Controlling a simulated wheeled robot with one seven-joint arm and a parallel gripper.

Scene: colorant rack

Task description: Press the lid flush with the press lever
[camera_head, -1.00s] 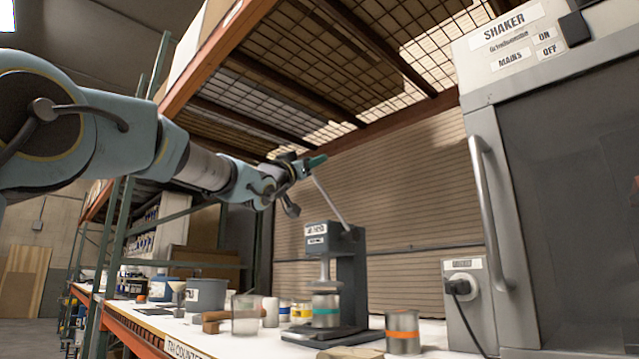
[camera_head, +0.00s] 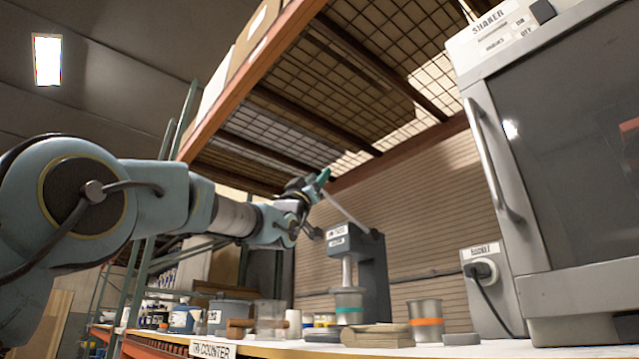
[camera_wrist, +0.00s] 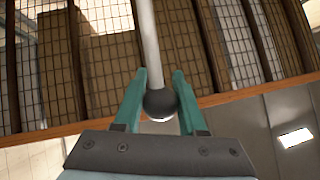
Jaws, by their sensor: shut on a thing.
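The lid press (camera_head: 374,272) is a dark frame standing on the counter. Its lever (camera_head: 346,212) is a pale rod slanting up and left from the press head. My gripper (camera_head: 323,177) has teal fingers at the lever's upper end. In the wrist view, my gripper (camera_wrist: 160,103) is shut on the dark ball knob (camera_wrist: 160,102) of the lever (camera_wrist: 149,45). A metal can with a teal band (camera_head: 348,306) stands upright under the press's ram (camera_head: 347,270). The ram reaches down to the can top. I cannot tell from here whether the lid is flush.
A can with an orange band (camera_head: 426,320) stands right of the press. A wooden block (camera_head: 378,336) lies in front. The shaker cabinet (camera_head: 570,150) stands at right. A clear beaker (camera_head: 270,318) and grey tub (camera_head: 230,316) stand left. A mesh shelf (camera_head: 350,90) hangs overhead.

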